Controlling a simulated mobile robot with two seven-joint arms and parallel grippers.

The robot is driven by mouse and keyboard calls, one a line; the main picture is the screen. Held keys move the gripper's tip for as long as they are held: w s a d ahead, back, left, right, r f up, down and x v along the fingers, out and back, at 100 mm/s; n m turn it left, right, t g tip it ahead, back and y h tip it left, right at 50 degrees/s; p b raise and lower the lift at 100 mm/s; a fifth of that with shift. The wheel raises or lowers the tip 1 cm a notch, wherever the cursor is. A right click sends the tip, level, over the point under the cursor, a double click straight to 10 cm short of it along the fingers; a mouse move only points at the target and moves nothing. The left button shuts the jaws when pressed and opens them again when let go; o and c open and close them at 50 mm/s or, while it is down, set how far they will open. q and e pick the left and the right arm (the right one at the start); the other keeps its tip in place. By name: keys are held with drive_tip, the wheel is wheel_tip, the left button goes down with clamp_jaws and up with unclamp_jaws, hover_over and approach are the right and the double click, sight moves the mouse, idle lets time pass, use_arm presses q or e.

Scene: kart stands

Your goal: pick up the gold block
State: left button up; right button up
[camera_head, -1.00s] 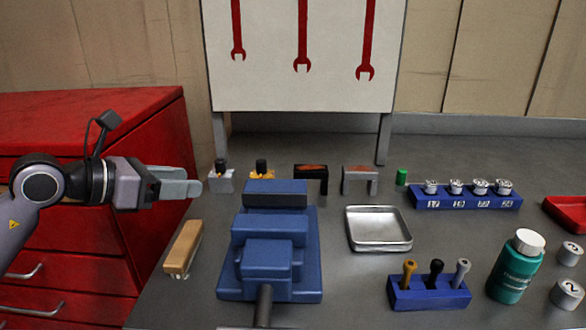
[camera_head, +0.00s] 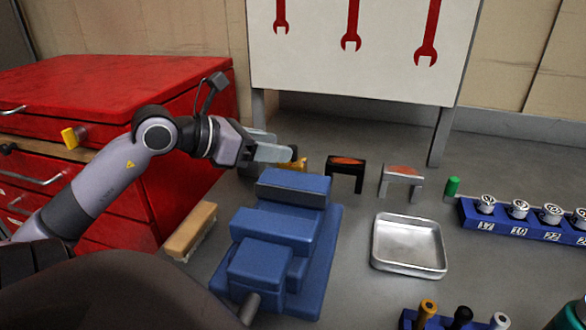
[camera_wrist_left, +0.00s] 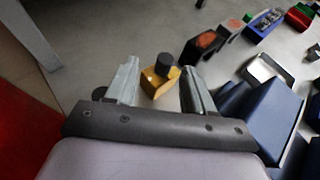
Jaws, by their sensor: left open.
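In the left wrist view the gold block (camera_wrist_left: 155,86) shows between the two open fingers of my left gripper (camera_wrist_left: 160,68), apart from both. The fingers are empty. Whether they are level with the block or above it is hard to tell. My right gripper is not in view.
The blue vise (camera_head: 270,227) stands just in front of the gold block. A black bridge-shaped piece (camera_head: 346,171) and a grey one (camera_head: 401,180) stand to the right. A red cabinet (camera_head: 100,95) is on the left.

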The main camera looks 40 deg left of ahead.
sight(300, 165)
use_arm(q)
drive_tip(key=x, duration=0.3)
drive_tip(key=shift+d+r, duration=0.15)
drive_tip(key=shift+d, duration=0.15)
drive_tip(key=shift+x, duration=0.85)
drive_tip(key=shift+r, duration=0.1)
clamp_jaws()
